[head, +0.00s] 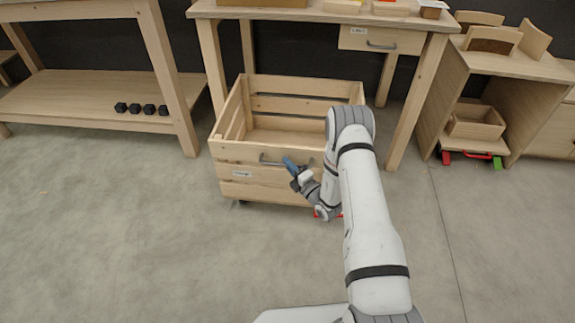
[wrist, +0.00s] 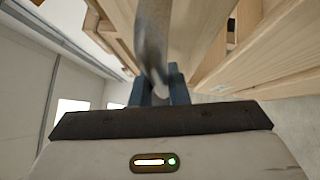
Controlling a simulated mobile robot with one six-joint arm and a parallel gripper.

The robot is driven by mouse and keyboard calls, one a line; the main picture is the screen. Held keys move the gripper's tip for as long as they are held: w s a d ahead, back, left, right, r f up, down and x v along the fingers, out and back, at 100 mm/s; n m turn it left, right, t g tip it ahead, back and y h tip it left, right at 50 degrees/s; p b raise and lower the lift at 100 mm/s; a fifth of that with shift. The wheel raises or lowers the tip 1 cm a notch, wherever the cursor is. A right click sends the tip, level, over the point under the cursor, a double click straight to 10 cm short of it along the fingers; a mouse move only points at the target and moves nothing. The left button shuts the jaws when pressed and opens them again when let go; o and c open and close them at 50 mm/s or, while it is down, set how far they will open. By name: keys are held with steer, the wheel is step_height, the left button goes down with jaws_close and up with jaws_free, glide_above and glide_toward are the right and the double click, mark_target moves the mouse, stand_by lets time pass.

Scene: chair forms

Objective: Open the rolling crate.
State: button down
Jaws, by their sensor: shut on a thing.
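The rolling crate (head: 245,152) is a slatted wooden box with an open top, seen in the head view. It stands on the floor, its front well forward of the workbench and its back near the bench legs. A grey bar handle (head: 268,161) runs across its front, beside a small white label. My gripper (head: 290,166) is at the handle, its blue fingers shut on the bar. In the wrist view the handle (wrist: 152,35) passes between the blue fingers (wrist: 160,90). My arm hides the crate's right front corner. The crate's inside looks empty.
The workbench (head: 212,60) stands behind the crate, with a small handled drawer (head: 382,40). A left bench (head: 85,90) has several black blocks on its low shelf. A wooden cabinet (head: 448,85) is at right. The floor (head: 120,240) in front is clear.

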steer(key=c, duration=1.4)
jaws_free()
steer(key=p+v, duration=0.2)
steer(key=v, duration=0.5)
steer(key=shift+s+d, duration=0.2)
steer(key=shift+s, duration=0.1)
